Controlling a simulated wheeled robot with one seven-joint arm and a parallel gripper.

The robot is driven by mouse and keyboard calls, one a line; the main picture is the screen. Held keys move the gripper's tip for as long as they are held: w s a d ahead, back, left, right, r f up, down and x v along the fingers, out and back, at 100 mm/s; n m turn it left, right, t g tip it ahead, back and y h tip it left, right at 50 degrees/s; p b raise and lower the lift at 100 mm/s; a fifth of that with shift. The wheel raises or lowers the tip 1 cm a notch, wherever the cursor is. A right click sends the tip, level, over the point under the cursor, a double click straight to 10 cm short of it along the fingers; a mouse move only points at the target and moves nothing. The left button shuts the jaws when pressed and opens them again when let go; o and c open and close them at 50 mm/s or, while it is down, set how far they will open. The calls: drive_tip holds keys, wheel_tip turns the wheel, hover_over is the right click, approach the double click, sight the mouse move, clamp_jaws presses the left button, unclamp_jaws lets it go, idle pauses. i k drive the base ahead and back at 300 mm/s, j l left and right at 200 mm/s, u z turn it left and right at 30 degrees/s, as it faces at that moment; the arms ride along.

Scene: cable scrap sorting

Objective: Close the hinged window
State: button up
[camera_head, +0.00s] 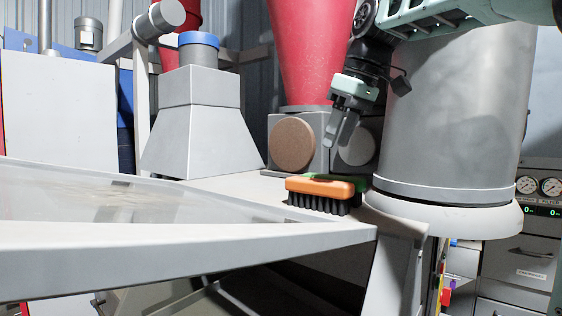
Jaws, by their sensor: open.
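A white-framed panel with a see-through pane, which looks like the hinged window (190,242), fills the lower left and runs out of the left edge. It lies tilted outward towards me, so it looks open. Its hinge line cannot be made out. My gripper (340,135) hangs at the upper centre right, fingers pointing down, open and empty. It is above an orange brush, to the right of the window frame and apart from it.
The orange brush (320,188) with black bristles sits on the pale ledge by the frame's right corner, with something green behind it. A large grey cylinder (455,110) stands at right. A red cone (308,50) and a grey hopper (200,125) stand behind.

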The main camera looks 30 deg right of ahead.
sight(66, 231)
drive_tip(key=k, duration=1)
